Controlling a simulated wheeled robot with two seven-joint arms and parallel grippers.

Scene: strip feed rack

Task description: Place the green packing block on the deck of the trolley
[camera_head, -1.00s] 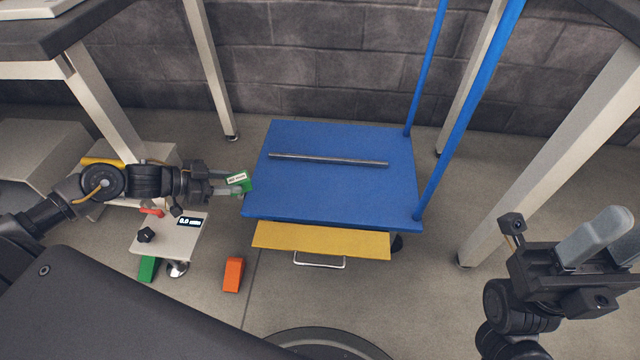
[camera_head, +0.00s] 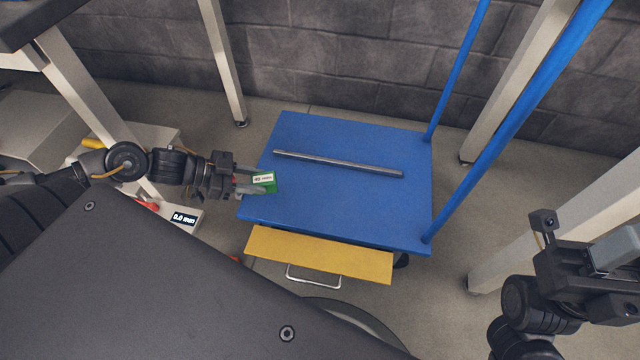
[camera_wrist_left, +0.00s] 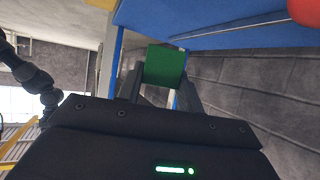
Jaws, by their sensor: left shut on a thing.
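The green packing block (camera_head: 264,181) has a white label and is held in my left gripper (camera_head: 256,184), which is shut on it. In the head view the block overlaps the left part of the blue trolley deck (camera_head: 340,200); whether it touches the deck I cannot tell. In the left wrist view the block (camera_wrist_left: 165,66) sits between the two fingers, with the blue deck (camera_wrist_left: 230,38) beyond it. My right gripper (camera_head: 612,262) is at the lower right, away from the trolley, partly cut off by the frame; its opening is unclear.
A grey metal bar (camera_head: 338,164) lies across the deck. A yellow panel (camera_head: 320,256) with a wire handle is along the deck's near edge. Blue posts (camera_head: 457,70) rise at the right. A device with a small display (camera_head: 184,217) stands at the left. The deck's near half is clear.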

